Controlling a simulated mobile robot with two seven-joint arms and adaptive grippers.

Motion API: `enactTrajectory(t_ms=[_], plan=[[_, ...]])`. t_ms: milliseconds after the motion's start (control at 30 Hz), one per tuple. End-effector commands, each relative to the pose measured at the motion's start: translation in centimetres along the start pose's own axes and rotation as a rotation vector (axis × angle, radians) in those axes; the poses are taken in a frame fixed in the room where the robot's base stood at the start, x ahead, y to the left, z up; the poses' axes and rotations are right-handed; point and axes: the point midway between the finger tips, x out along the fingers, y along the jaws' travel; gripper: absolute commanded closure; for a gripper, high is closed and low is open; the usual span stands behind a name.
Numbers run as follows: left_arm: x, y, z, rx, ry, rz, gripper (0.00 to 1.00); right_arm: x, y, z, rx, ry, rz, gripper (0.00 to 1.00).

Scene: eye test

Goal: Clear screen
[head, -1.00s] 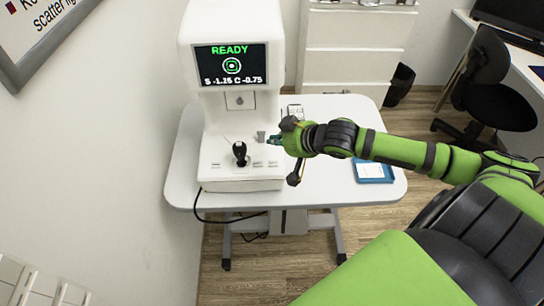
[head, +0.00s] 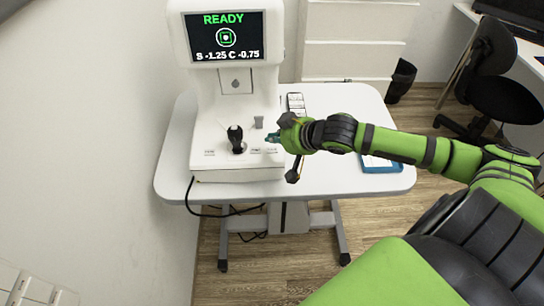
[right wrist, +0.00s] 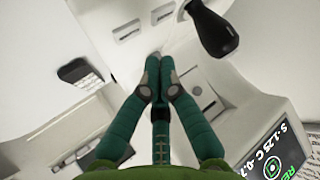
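A white eye-test machine (head: 235,105) stands on a white table. Its screen (head: 225,37) is lit and reads "READY", a green ring target and "S -1.25 C -0.75". The screen also shows, partly cut off, in the right wrist view (right wrist: 272,160). A black joystick (head: 236,139) stands on the machine's base, with small flat buttons (head: 270,150) to its right. My right gripper (head: 271,138) has its teal fingertips just above these buttons in the picture; contact cannot be told. In the right wrist view its fingers (right wrist: 160,66) are together and hold nothing visible. My left gripper is not in view.
A small grey cylinder (head: 258,122) stands behind the buttons. The white table (head: 350,100) also bears a phone-like item (head: 296,102) and a blue-edged tray (head: 382,166), partly behind my right arm. A black chair (head: 500,75) is at the right. A wall closes the left side.

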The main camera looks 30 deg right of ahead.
Motion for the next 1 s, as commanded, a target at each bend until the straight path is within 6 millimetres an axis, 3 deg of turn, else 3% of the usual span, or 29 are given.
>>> enactTrajectory(t_ms=[200, 1000], plan=[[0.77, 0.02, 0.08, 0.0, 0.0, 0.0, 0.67, 1.3, 0.49, 1.29, 0.002, -0.001, 0.0, 1.0], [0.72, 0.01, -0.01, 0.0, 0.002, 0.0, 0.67, 1.34, 0.53, 1.32, 0.0, -0.001, 0.0, 1.0]])
